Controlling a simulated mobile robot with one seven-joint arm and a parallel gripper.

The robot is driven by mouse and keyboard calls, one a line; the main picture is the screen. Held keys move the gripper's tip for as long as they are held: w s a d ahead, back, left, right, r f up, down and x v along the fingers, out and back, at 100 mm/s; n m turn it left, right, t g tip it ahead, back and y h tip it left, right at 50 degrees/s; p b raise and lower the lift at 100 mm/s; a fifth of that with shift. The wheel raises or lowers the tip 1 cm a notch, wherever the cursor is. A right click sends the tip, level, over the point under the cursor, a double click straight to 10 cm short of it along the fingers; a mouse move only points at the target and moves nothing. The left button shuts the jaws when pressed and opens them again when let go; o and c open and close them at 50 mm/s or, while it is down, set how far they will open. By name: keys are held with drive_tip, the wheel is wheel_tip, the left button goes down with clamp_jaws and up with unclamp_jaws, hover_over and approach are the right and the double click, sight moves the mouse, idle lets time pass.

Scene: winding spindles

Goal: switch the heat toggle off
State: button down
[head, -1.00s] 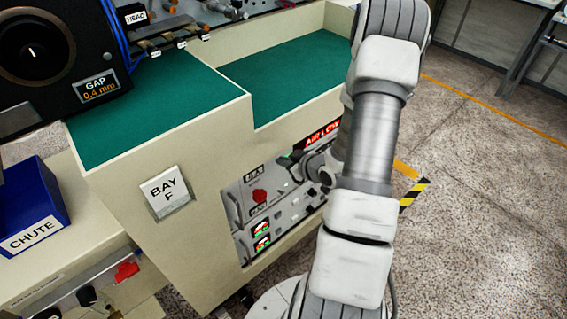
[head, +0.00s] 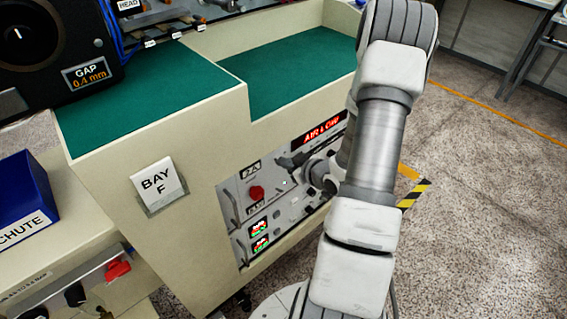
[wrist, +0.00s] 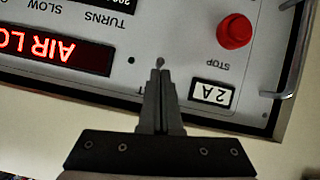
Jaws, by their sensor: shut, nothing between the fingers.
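A control panel on the front of the beige cabinet shows in the head view (head: 290,222) and upside down in the wrist view (wrist: 185,60). A small metal toggle lever (wrist: 160,61) sits on the panel at my fingertips. No heat label can be read beside it, so I cannot tell whether it is the heat toggle or how it is set. My gripper (wrist: 160,72) is shut and empty, its tips touching or just short of this lever. In the head view my gripper (head: 288,162) is small in front of the panel, and my arm hides the panel's right part.
A red stop button (wrist: 236,31), a 2A label (wrist: 213,94) and a red lit display (wrist: 52,45) surround the lever. Metal handles (wrist: 294,50) stick out from the panel. Open floor lies right.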

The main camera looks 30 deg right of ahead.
idle(0.3)
drive_tip(key=shift+r+p, duration=0.7)
drive_tip(key=shift+r, duration=0.1)
drive_tip(key=shift+s+f, duration=0.1)
drive_tip(key=shift+s, duration=0.1)
